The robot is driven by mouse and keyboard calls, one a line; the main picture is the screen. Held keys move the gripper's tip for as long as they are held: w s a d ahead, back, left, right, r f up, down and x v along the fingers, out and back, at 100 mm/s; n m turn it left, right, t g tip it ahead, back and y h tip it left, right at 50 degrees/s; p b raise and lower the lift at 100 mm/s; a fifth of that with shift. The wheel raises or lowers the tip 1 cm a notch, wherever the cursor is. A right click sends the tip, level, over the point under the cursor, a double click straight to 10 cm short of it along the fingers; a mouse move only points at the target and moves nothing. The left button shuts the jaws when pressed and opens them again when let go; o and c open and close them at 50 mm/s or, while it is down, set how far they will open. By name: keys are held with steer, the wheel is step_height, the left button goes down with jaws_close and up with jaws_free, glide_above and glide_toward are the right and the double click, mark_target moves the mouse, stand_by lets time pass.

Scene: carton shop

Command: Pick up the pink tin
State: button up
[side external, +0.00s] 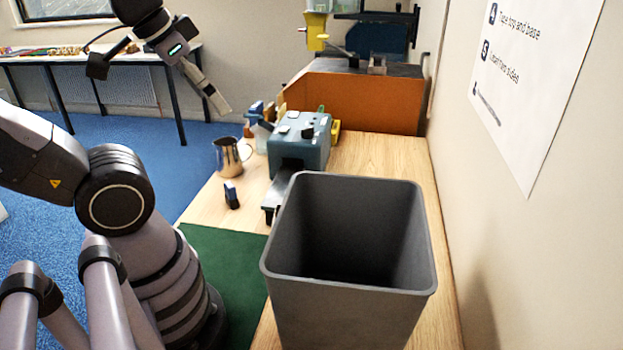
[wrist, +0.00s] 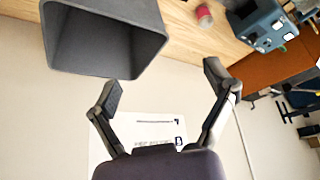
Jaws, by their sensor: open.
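A small pinkish-red cylinder, which looks like the pink tin (wrist: 204,16), stands on the wooden bench at the top of the wrist view, between the grey bin and the blue-grey machine. I cannot make it out in the side external view. My gripper (wrist: 163,84) is open with nothing between its fingers, and the tin lies beyond the fingertips, apart from them. In the side external view my gripper (side external: 212,88) is raised in the air at the upper left, well above bench height.
A tall grey open bin (side external: 350,310) stands at the near end of the bench (side external: 385,152). Beyond it are a blue-grey machine (side external: 300,150), a metal jug (side external: 230,158) and a small dark blue object (side external: 231,195). An orange-sided machine (side external: 350,100) is farther back. A wall bounds the right.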

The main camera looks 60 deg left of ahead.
stand_by(0.3)
steer(key=w+a+f+m+g+y, duration=0.3)
steer(key=w+a+f+m+y, duration=0.2)
steer(key=w+a, duration=0.35)
steer(key=w+a+f+m+g+y, duration=0.2)
steer(key=w+a+f+m+y, duration=0.35)
steer(key=w, duration=0.45)
steer(key=w+f+m+t, duration=0.2)
steer(key=w+f+m, duration=0.2)
steer(key=f, duration=0.3)
steer(key=w+f+m+t, duration=0.2)
steer(key=w+f+m, duration=0.3)
steer(key=f, duration=0.3)
steer(key=w+f+m+t+y, duration=0.1)
steer(key=w+f+m+t, duration=0.1)
steer(key=w+f+m, duration=0.2)
steer(key=shift+w+a+f+m+t, duration=0.1)
steer(key=shift+f+m+t, duration=0.1)
steer(key=shift+f, duration=0.4)
steer(key=shift+w+a+f+m+t, duration=0.1)
steer(key=shift+f+m, duration=0.05)
steer(key=shift+f, duration=0.45)
steer(key=shift+w+a+f+m+t, duration=0.1)
steer(key=shift+f+m, duration=0.1)
steer(key=shift+f, duration=0.4)
step_height(320, 180, down, 8)
steer(key=shift+r, duration=0.15)
steer(key=shift+x, duration=1.35)
steer(key=shift+r, duration=0.2)
steer(key=c, duration=1.1)
